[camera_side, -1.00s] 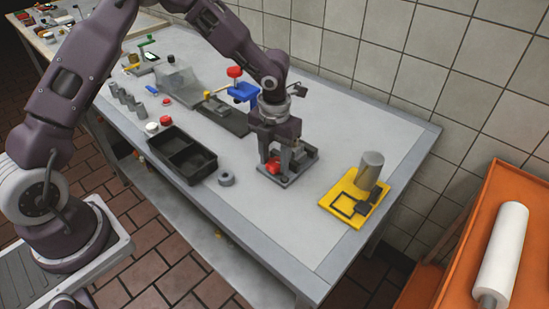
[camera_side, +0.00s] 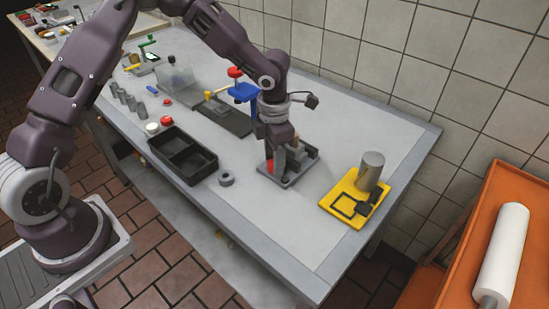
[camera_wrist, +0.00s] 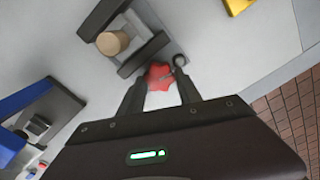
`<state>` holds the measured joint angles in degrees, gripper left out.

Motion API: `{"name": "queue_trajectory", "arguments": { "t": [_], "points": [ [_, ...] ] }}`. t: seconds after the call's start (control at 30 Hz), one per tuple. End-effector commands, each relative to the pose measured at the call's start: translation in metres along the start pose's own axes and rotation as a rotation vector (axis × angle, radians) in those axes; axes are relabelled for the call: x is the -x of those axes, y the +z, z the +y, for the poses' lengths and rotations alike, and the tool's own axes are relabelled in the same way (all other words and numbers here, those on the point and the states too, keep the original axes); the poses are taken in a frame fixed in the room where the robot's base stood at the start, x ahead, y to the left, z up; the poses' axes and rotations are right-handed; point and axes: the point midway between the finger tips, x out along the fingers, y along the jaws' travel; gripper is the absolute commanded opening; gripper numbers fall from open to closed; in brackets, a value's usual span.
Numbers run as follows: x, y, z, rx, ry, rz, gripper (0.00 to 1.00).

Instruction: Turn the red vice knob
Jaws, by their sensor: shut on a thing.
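The red vice knob (camera_wrist: 158,76) is a lobed knob between my two fingertips in the wrist view. My gripper (camera_wrist: 160,72) is shut on it, with one finger on each side. The dark grey vice (camera_wrist: 128,68) lies beyond the knob, and a round tan peg (camera_wrist: 112,43) stands in its jaws. In the side view my gripper (camera_side: 274,158) points down over the vice (camera_side: 287,181). Only a small part of the red knob (camera_side: 270,166) shows there, as my fingers hide the rest.
A yellow plate with a grey cylinder (camera_side: 371,170) stands to the right. A black two-part tray (camera_side: 178,172) and a grey ring (camera_side: 226,179) lie to the left. A blue stand (camera_side: 243,91) is behind. The table's front edge is clear.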

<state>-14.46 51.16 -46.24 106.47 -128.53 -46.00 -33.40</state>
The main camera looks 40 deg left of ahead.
Motion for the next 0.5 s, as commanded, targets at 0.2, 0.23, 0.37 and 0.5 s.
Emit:
{"name": "queue_trajectory", "arguments": {
  "t": [0.2, 0.23, 0.37, 0.5],
  "points": [
    [0.0001, -0.0002, 0.0001, -0.040, 0.000, 0.000, 0.00],
    [0.0001, -0.0002, 0.0002, -0.042, 0.000, 0.000, 0.00],
    [0.0001, -0.0003, 0.0002, -0.047, 0.000, 0.001, 0.00],
    [0.0000, -0.0004, 0.0002, -0.047, 0.000, 0.001, 0.00]
  ]
}}
